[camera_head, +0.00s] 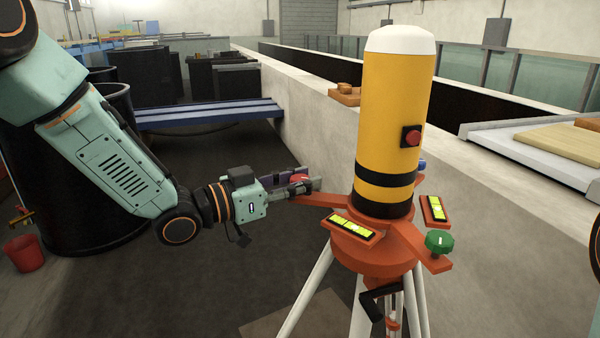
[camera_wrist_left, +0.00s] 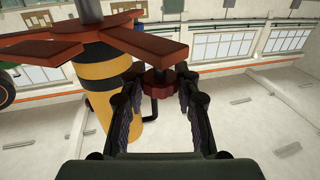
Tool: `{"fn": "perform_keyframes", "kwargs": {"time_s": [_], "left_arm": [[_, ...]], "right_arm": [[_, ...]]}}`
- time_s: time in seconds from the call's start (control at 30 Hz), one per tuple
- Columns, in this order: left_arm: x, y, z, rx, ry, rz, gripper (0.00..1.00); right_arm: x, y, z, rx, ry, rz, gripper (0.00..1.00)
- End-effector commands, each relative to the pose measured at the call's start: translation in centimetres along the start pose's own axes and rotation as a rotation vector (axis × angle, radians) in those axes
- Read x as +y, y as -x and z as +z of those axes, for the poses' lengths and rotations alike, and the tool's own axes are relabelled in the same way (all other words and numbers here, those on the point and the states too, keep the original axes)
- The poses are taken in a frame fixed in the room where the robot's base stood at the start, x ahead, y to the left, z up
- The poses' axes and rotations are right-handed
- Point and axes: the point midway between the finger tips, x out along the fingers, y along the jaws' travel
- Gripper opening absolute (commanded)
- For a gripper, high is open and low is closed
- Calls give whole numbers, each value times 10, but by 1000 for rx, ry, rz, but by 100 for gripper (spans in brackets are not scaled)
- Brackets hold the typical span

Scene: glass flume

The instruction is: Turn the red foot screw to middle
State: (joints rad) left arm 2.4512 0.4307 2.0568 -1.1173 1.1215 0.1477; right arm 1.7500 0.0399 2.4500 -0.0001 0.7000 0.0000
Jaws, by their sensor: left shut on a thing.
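The red foot screw (camera_head: 299,178) sits at the end of the left arm of an orange tripod base (camera_head: 352,237). My left gripper (camera_head: 303,187) is shut on the red screw, with its fingers on either side of it. In the left wrist view the red knob (camera_wrist_left: 159,82) shows between the fingers of my left gripper (camera_wrist_left: 160,100), under the orange arm. A yellow cylinder (camera_head: 395,110) with black bands and a white top stands on the base. Two green level vials, the left (camera_head: 353,227) and the right (camera_head: 434,209), lie on the base. My right gripper is not in view.
A green foot screw (camera_head: 439,241) is at the front right arm, and a blue one (camera_head: 421,164) is partly hidden behind the cylinder. White tripod legs (camera_head: 310,290) stand below. A low concrete wall (camera_head: 300,115) runs behind. A blue bench (camera_head: 205,115) and black tubs stand at left.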

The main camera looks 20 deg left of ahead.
Motion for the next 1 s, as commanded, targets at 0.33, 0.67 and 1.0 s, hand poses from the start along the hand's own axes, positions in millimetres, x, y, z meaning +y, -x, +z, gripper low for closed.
{"fn": "perform_keyframes", "kwargs": {"time_s": [0.33, 0.67, 1.0], "left_arm": [[-2, 0, 0, -5, -1, 287, 0], [-1, -1, 3, -6, -3, 604, 0], [0, -1, 4, -4, -1, 856, 0]], "right_arm": [[0, 24, 0, 0, 0, 0, 40], [0, 24, 0, 0, 0, 0, 40], [0, 8, 0, 0, 0, 0, 40]]}}
